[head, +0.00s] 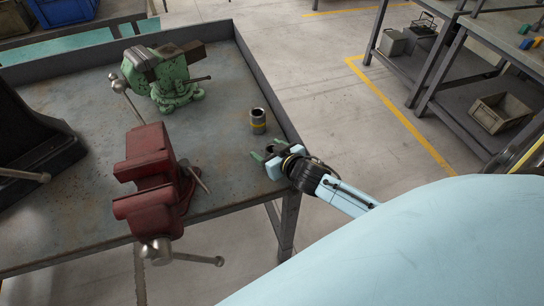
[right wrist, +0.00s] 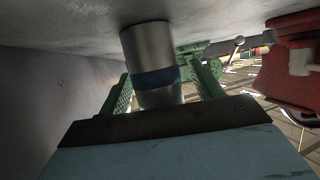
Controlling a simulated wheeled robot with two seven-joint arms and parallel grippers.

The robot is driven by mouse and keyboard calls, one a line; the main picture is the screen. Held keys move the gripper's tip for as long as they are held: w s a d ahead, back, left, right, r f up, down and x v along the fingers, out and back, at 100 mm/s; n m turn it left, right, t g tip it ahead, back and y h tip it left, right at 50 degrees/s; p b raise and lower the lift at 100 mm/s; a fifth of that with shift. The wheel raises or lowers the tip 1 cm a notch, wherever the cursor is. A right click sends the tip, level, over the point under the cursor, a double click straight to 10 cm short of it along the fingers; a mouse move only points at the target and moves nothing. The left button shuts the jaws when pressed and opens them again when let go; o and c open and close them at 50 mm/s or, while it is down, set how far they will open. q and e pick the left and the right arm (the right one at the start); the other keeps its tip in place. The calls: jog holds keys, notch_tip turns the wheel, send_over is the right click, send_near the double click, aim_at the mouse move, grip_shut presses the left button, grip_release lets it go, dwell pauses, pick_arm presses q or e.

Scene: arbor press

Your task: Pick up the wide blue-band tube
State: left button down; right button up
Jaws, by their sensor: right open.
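The wide blue-band tube (right wrist: 150,48) is a grey metal cylinder with a dark blue band. In the right wrist view, which appears upside down, it stands on the bench top between my right gripper's two green fingers (right wrist: 160,95). The fingers are apart, one on each side, with a gap showing at least on the right. In the head view my right gripper (head: 267,153) is open at the bench's right edge, and the tube's dark round top (head: 271,147) shows between its fingers, mostly hidden. My left gripper is not in view.
A yellow-band tube (head: 258,122) stands just beyond my right gripper. A red vise (head: 150,180) is to the left and a green vise (head: 168,75) farther back. The bench (head: 220,95) has a raised right rim (head: 262,80). Bare bench top lies between the vises and the tubes.

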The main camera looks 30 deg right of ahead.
jog(key=shift+c, duration=0.4)
jog(key=c, duration=1.2)
jog(key=shift+r, duration=0.15)
jog(key=shift+c, duration=0.5)
